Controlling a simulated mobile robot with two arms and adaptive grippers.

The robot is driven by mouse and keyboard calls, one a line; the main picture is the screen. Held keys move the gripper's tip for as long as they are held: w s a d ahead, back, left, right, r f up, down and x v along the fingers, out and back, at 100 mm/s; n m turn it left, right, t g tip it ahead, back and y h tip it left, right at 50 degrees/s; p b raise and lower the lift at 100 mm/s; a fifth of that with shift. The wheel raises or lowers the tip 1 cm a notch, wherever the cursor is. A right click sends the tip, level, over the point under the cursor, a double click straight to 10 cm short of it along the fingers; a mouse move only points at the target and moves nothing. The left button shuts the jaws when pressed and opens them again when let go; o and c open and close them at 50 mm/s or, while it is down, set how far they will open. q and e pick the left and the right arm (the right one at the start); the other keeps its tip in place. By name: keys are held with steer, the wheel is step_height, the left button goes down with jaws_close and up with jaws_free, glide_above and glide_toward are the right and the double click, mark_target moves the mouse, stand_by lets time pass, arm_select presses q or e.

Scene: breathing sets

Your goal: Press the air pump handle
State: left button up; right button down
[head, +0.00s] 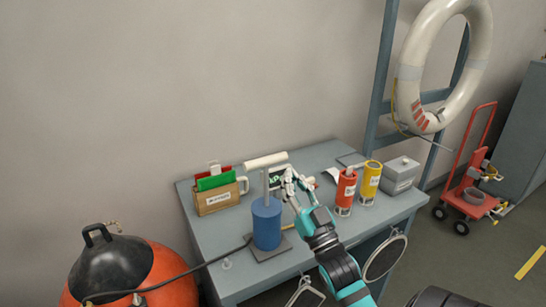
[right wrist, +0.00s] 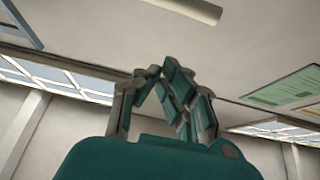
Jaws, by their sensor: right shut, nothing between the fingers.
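The air pump stands on the table, with a blue cylinder (head: 267,223) on a dark base plate. A thin grey rod rises from it to a white crossbar handle (head: 265,160), which is up, well above the cylinder. My right gripper (head: 287,176) is shut and empty, just right of the rod and near the handle's right end; I cannot tell whether it touches. In the right wrist view my fingers (right wrist: 155,72) meet at their tips, pointing up, and a pale bar (right wrist: 190,8), probably the handle, crosses above them. My left gripper is not in view.
The blue-grey table (head: 318,235) also holds a file box (head: 215,200), red (head: 345,190) and yellow (head: 370,182) cylinders and a grey box (head: 401,172). A black hose runs from the pump to an orange-black tank (head: 115,270). A lifebuoy (head: 410,75) hangs on a rack behind.

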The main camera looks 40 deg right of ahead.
step_height(320, 180, up, 5)
steer(key=p, duration=0.5)
glide_above(266, 162)
steer(key=s, duration=0.2)
steer(key=shift+d+f, duration=0.2)
steer(key=shift+f, duration=1.75)
